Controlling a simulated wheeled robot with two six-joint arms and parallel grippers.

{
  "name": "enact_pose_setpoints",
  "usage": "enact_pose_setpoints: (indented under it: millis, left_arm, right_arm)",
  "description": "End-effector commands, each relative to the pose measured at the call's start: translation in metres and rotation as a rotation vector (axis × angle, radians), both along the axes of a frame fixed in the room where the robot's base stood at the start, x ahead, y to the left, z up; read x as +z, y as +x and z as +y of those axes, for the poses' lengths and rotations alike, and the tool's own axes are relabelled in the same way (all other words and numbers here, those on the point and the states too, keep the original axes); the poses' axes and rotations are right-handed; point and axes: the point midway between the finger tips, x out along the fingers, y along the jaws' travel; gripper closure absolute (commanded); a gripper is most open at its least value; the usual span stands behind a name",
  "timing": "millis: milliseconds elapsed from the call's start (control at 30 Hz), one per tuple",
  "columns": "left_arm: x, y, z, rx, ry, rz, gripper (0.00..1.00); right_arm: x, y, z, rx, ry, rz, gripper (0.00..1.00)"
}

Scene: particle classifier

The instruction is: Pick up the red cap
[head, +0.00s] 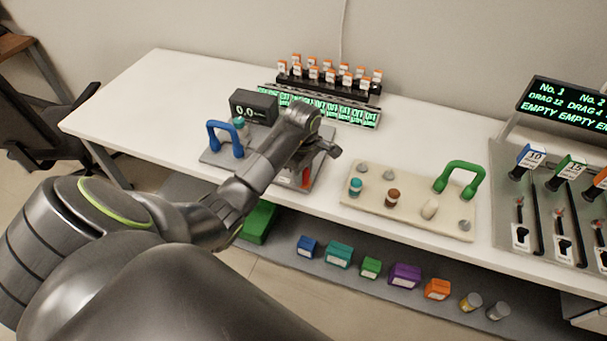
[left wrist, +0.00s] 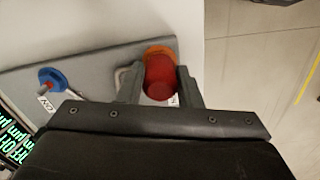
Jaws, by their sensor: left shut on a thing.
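The red cap (left wrist: 161,76) sits between the two fingers of my left gripper (left wrist: 160,85) in the left wrist view. The gripper is shut on it. An orange round part (left wrist: 158,50) shows just beyond the cap, near the corner of the grey plate (left wrist: 100,63); whether the cap touches it I cannot tell. In the head view my left arm reaches over the grey plate (head: 215,152), and a red patch (head: 306,178) shows below the wrist at the plate's right end. The fingertips are mostly hidden there. My right gripper is not in view.
A blue handle (head: 225,139) and a display (head: 252,106) stand left of my wrist. A cream board (head: 420,205) with small pieces and a green handle (head: 462,176) lies to the right. Racked bottles (head: 330,75) stand behind. Colored boxes sit on the lower shelf (head: 340,280).

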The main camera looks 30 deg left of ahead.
Motion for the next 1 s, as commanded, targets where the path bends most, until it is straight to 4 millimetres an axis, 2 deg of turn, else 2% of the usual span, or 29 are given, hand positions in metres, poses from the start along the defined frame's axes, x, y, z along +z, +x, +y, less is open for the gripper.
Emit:
enact_pose_setpoints:
  millis: [67,100,367,467,600,700,1000]
  left_arm:
    - [0.000,0.000,0.000,0.000,0.000,0.000,0.90]
    - [0.000,0.000,0.000,0.000,0.000,0.000,0.94]
    - [0.006,0.001,0.000,0.000,0.001,-0.003,0.94]
    - [0.019,0.002,0.001,-0.001,0.002,-0.005,0.94]
    - [0.051,0.002,0.001,-0.002,0.004,-0.009,0.94]
    - [0.071,0.000,0.000,0.001,0.001,-0.001,0.94]
    - [0.097,0.000,0.000,0.000,0.000,0.000,0.94]
  right_arm:
    - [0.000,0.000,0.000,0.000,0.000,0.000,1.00]
    - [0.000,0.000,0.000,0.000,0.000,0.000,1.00]
    - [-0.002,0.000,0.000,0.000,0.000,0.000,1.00]
    - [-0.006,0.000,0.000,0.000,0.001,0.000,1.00]
    - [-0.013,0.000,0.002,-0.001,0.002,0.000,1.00]
    - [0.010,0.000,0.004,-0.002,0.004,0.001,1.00]
    - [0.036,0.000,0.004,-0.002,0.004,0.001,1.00]
